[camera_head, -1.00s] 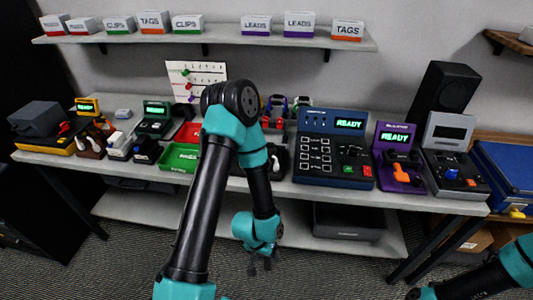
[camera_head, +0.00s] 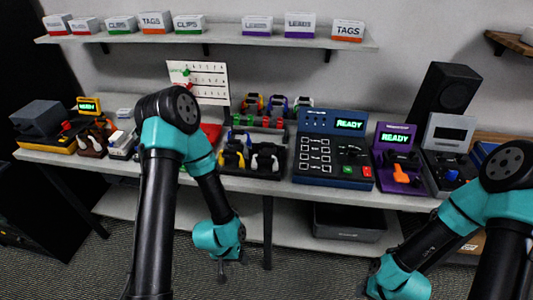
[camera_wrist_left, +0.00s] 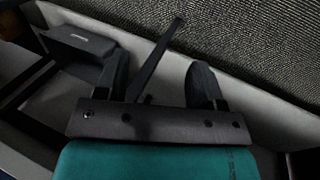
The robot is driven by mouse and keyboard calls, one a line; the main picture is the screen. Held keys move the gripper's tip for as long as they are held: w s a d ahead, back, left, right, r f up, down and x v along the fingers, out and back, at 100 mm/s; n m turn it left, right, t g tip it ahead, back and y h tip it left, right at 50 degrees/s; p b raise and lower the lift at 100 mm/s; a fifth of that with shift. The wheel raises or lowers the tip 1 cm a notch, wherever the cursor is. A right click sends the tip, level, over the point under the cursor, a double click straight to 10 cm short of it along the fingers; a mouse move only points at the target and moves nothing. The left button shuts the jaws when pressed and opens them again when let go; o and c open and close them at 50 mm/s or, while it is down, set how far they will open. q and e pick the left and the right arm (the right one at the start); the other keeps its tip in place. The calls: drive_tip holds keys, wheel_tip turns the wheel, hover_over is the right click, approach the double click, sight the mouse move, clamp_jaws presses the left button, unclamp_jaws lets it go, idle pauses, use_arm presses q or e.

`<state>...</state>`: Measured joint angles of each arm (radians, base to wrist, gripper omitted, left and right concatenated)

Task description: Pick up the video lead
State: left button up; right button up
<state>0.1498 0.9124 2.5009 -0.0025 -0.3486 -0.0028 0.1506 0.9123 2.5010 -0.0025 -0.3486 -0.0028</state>
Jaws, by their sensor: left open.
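Several coiled leads sit in a dark rack in the head view: a yellow one (camera_head: 232,155), a black-and-white one (camera_head: 268,158), and behind them an orange one (camera_head: 253,103), a blue one (camera_head: 278,103) and a green-and-white one (camera_head: 302,104). I cannot tell which is the video lead. My left gripper (camera_head: 222,272) hangs low in front of the bench, away from the leads. In the left wrist view its fingers (camera_wrist_left: 162,85) are apart with no lead between them. My right gripper (camera_head: 363,289) is at the lower right, its fingers barely visible.
A blue tester (camera_head: 333,150), a purple device (camera_head: 397,160) and a grey device (camera_head: 448,135) stand right of the rack. A pegboard card (camera_head: 208,82) stands behind. A shelf (camera_head: 220,40) with labelled boxes is above. A dark bin (camera_head: 345,220) sits on the lower shelf.

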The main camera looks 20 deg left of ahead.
use_arm(q)
drive_tip(key=shift+c, duration=0.2)
drive_tip(key=shift+c, duration=1)
